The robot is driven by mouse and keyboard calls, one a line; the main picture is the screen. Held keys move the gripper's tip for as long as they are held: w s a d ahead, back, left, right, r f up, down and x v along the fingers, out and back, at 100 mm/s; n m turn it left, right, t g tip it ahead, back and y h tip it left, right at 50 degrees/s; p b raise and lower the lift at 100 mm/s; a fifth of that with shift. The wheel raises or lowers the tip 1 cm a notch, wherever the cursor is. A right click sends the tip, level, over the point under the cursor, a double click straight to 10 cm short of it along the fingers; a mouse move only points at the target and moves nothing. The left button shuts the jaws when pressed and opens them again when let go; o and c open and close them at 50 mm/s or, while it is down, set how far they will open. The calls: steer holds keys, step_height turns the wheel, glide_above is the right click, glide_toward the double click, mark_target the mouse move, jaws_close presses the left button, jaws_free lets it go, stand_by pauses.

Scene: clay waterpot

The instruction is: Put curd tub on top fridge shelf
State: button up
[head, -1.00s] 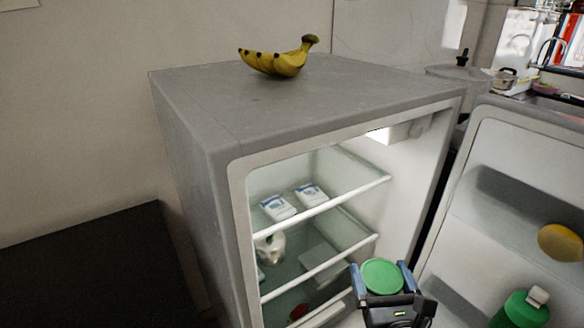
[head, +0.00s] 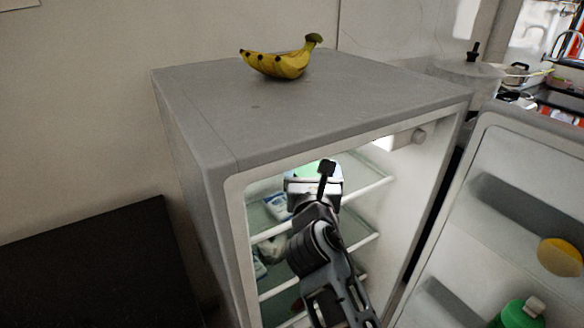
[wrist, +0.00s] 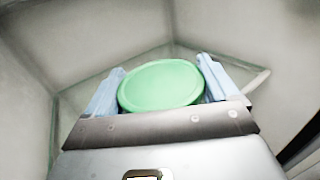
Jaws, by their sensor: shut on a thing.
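The curd tub (wrist: 160,86) shows its round green lid in the wrist view, between the two blue fingers of my gripper (wrist: 160,90). My gripper is shut on it. In the head view my gripper (head: 318,172) is inside the open fridge at the level of the top shelf (head: 372,190), and only a sliver of green lid shows beyond it. The tub's underside is hidden, so I cannot tell whether it touches the shelf. The fridge (head: 190,130) is grey, with its door (head: 500,200) open to the right.
A blue-and-white box (head: 277,206) stands on the top shelf, left of my gripper and partly hidden. A lower shelf (head: 362,243) lies below. Bananas (head: 277,64) lie on the fridge top. A green bottle (head: 520,314) and a yellow fruit (head: 560,256) sit in the door.

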steer(key=shift+w+a+f+b, duration=0.5)
steer(key=shift+w+a, duration=0.3)
steer(key=shift+w, duration=0.35)
steer(key=shift+w+a+f+b, duration=0.35)
steer(key=shift+w+a+f, duration=0.35)
steer(key=shift+w, duration=0.45)
steer(key=shift+w+a+f+b, duration=0.45)
steer(key=shift+w+a, duration=0.4)
steer(key=shift+w, duration=0.3)
steer(key=shift+f, duration=0.15)
steer(key=o, duration=1.1)
steer(key=shift+f, duration=0.1)
steer(key=s+p, duration=0.1)
steer(key=s, duration=1.1)
